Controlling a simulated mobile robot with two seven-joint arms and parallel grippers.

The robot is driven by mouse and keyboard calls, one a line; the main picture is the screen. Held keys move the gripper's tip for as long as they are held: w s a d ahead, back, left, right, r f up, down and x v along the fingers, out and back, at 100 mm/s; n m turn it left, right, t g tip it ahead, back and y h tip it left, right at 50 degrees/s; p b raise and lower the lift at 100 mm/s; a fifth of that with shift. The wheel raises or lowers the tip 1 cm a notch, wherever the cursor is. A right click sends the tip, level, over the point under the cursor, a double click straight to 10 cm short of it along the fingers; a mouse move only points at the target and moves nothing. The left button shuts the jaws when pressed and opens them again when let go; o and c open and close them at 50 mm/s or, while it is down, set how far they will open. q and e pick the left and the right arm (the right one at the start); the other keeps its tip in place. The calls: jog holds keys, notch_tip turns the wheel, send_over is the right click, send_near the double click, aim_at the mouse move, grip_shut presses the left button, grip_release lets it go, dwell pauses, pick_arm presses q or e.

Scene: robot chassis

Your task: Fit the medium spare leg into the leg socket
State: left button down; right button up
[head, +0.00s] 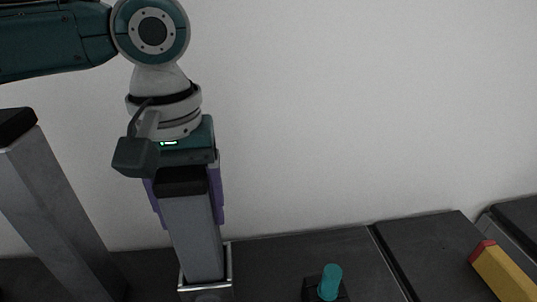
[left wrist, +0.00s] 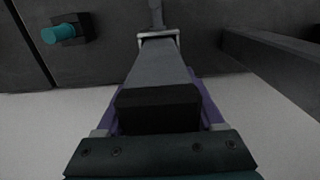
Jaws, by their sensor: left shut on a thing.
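My left gripper (head: 191,221) points down with its purple fingers on both sides of a grey leg with a black cap, and is shut on it. This leg (head: 194,245) stands nearly upright. It also shows in the left wrist view (left wrist: 158,68). Its lower end is within the square metal rim of the leg socket (head: 229,268), which also shows in the left wrist view (left wrist: 178,38). How deep the leg sits in the socket is hidden. My right gripper is not in view.
Another grey leg (head: 55,205) with a black cap stands at the left. A teal peg (head: 330,281) on a dark block is right of the socket. A yellow and red object (head: 503,273) lies at the far right. A pale wall is behind the dark surface (head: 420,250).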

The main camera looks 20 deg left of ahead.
pick_arm(q)
grip_release()
notch_tip(320, 180, up, 12)
jog(key=shift+r+p, duration=0.15)
jog(key=shift+p, duration=0.6)
